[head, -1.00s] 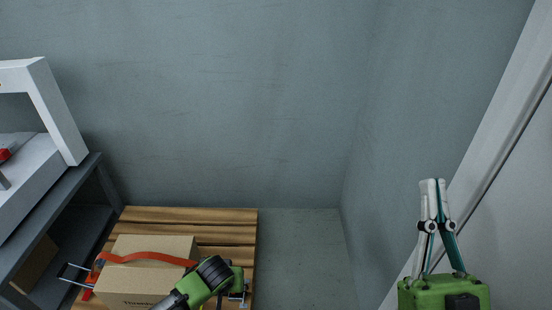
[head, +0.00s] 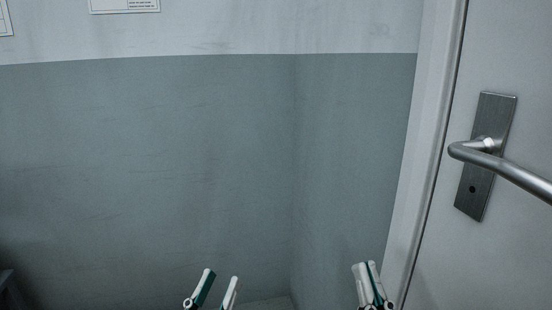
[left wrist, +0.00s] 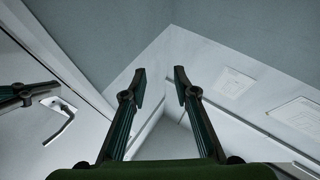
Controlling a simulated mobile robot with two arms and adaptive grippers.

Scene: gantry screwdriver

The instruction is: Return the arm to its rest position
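My left gripper (head: 221,275) rises at the bottom of the head view, left of centre, with its two fingers apart and nothing between them. In the left wrist view its fingers (left wrist: 160,73) also stand apart and empty, pointing towards the wall corner. My right gripper (head: 365,266) is at the bottom right of the head view, in front of the door frame. Its fingertips are together and hold nothing visible. Both arms are below the head view.
A door with a metal lever handle (head: 490,160) is at the right; the handle also shows in the left wrist view (left wrist: 62,120). Grey walls meet in a corner behind the grippers. A paper notice (head: 124,5) hangs at the upper left.

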